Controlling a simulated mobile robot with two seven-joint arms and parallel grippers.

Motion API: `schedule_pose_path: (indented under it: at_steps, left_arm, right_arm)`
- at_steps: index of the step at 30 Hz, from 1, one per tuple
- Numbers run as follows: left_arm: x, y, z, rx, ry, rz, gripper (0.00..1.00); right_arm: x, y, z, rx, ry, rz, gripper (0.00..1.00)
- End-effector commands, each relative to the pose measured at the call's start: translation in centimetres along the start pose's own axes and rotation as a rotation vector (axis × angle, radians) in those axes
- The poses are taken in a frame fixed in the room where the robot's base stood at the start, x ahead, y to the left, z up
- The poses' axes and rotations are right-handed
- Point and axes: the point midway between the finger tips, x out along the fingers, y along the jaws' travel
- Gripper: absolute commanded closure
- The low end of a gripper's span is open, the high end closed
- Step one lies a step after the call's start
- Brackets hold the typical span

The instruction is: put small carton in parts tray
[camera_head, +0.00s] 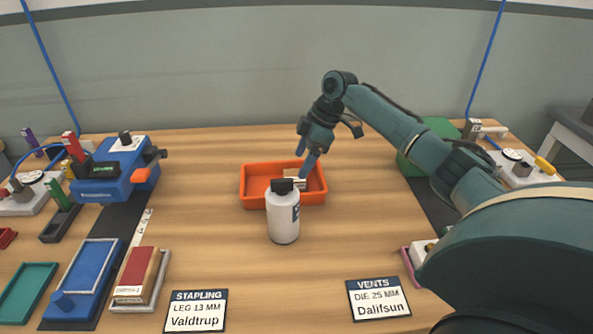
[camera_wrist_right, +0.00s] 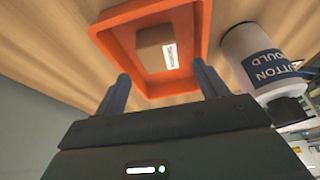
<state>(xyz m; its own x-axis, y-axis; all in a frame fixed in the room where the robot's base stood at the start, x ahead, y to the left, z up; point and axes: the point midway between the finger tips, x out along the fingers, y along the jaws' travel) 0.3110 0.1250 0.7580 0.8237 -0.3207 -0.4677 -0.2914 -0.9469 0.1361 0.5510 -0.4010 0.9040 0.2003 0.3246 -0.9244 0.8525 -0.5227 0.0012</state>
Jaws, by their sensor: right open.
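The orange parts tray (camera_head: 256,201) stands in the middle of the table, and it also shows in the right wrist view (camera_wrist_right: 205,30). The small brown carton (camera_wrist_right: 153,42) with a white label lies inside the tray. In the head view the carton (camera_head: 297,183) is partly hidden behind the bottle cap and close to my fingers. My right gripper (camera_head: 307,158) reaches down over the tray's back right part. In the wrist view its two fingers (camera_wrist_right: 163,88) are spread with nothing between them, and the carton lies beyond the tips. My left gripper is not in view.
A white bottle with a black cap (camera_head: 283,218) stands close in front of the tray. A blue stapling device (camera_head: 110,182) and several trays are on the left. Table either side of the tray is clear.

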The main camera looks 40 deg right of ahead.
Motion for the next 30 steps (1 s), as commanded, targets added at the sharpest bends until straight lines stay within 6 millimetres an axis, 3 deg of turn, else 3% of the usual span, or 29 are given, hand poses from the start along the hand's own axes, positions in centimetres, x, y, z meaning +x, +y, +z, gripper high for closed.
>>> schedule_pose_path:
  at_steps: [3, 10, 30]
  left_arm:
    - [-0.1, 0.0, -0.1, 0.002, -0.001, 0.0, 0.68]
    - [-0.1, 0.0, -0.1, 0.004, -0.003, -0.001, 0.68]
    - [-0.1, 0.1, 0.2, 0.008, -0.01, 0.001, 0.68]
  right_arm:
    - [-2.6, 0.1, 0.0, 0.0, 0.001, 0.004, 0.28]
    - [-5.4, 0.0, -0.1, -0.001, 0.001, 0.001, 0.28]
    - [-5.8, 0.0, 0.0, 0.0, 0.0, -0.001, 0.28]
